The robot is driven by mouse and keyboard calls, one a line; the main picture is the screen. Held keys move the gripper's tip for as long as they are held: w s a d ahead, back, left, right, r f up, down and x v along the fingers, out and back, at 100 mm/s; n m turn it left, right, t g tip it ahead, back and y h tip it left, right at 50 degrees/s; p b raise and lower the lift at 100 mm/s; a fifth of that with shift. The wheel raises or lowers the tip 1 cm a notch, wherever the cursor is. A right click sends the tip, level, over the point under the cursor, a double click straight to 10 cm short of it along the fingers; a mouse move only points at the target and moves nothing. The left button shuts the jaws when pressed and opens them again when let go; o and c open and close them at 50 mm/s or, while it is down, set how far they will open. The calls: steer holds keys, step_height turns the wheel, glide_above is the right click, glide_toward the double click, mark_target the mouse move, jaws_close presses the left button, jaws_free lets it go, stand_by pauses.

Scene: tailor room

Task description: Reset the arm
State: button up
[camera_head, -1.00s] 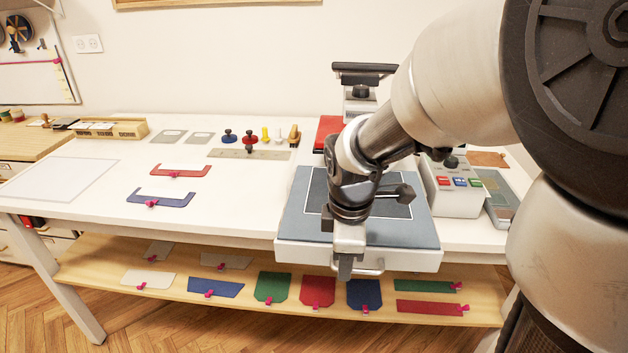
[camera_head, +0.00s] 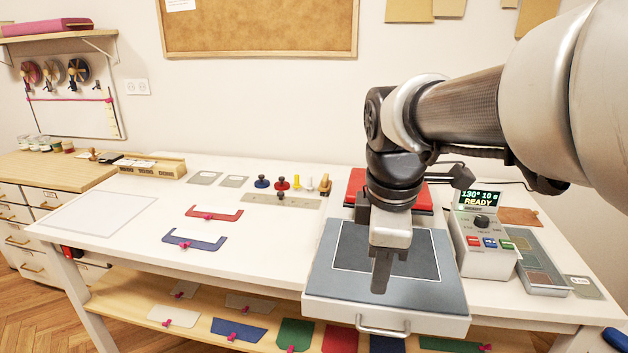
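My arm reaches in from the right in the head view. My gripper (camera_head: 381,272) points down above the grey heat press plate (camera_head: 330,283). Its fingers look like one dark narrow piece from this side, so I cannot see whether there is a gap between them. No held object shows at the fingertips. Whether the tips touch the plate is hard to tell.
A control box (camera_head: 484,245) reading "130° 10 s READY" stands right of the press. A red pad (camera_head: 357,184) lies behind my wrist. Red (camera_head: 214,213) and blue (camera_head: 194,241) pieces lie on the table's left. Stamps and a ruler (camera_head: 280,200) lie at the back. A lower shelf holds coloured pieces.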

steer(key=s+d+m+t, duration=0.25)
steer(key=s+m, duration=0.65)
steer(key=m, duration=0.5)
step_height(320, 180, up, 13)
steer(key=m+p, duration=0.1)
steer(key=p, duration=1.1)
steer(key=shift+s+a+f+t+p, duration=0.15)
steer(key=shift+s+a+t+p, duration=0.05)
steer(key=shift+a+t+p, duration=0.2)
